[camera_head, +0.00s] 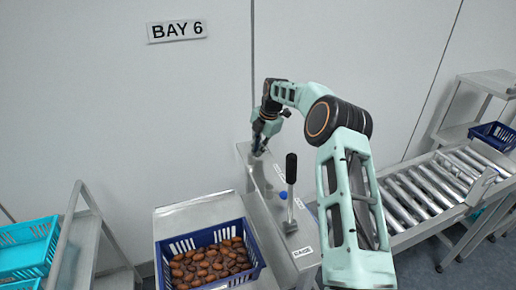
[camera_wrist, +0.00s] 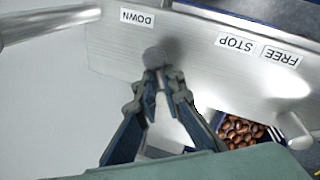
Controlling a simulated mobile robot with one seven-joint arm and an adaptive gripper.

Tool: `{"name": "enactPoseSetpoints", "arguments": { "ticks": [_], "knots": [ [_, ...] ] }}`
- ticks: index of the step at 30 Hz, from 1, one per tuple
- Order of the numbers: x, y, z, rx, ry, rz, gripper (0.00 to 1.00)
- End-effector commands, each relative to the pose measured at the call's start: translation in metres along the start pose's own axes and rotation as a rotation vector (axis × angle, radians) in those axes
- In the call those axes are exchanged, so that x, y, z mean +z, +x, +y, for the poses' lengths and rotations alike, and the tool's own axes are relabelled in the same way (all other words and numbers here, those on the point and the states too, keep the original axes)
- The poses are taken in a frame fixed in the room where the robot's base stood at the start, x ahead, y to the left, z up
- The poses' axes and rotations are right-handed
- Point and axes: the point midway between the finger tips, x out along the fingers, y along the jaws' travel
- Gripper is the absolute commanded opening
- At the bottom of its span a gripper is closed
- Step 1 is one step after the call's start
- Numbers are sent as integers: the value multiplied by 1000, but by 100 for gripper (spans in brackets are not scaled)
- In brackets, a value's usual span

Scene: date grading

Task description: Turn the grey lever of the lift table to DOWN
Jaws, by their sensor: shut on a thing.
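My gripper (camera_wrist: 160,76) is shut on a round grey knob (camera_wrist: 155,57), the end of the grey lever, in the wrist view. The knob is nearer the DOWN label (camera_wrist: 137,18) than the STOP label (camera_wrist: 235,43); a FREE label (camera_wrist: 281,56) is farther right. These labels appear upside down. In the head view my gripper (camera_head: 260,146) is at the far end of the grey metal housing (camera_head: 257,205) beside the lift table; the lever is hidden there by the fingers.
A blue crate of dates (camera_head: 250,278) sits on the lift table top (camera_head: 180,222). A black-handled lever (camera_head: 291,168) stands upright on the housing, near a blue knob (camera_head: 283,195). A roller conveyor (camera_head: 420,190) is at right; a rack with teal crates (camera_head: 28,250) is at left.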

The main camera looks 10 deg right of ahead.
Motion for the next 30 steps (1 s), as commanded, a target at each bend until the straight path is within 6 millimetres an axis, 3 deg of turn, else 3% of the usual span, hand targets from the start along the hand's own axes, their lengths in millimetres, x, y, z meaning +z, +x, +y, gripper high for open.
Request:
{"name": "enactPoseSetpoints", "arguments": {
  "ticks": [1, 12, 30],
  "knots": [
    [12, -1, -4, -4, -35, -4, 0],
    [13, 1, 7, -1, -291, 64, 0],
    [12, 0, 12, 1, -413, 95, 0]
  ]
}}
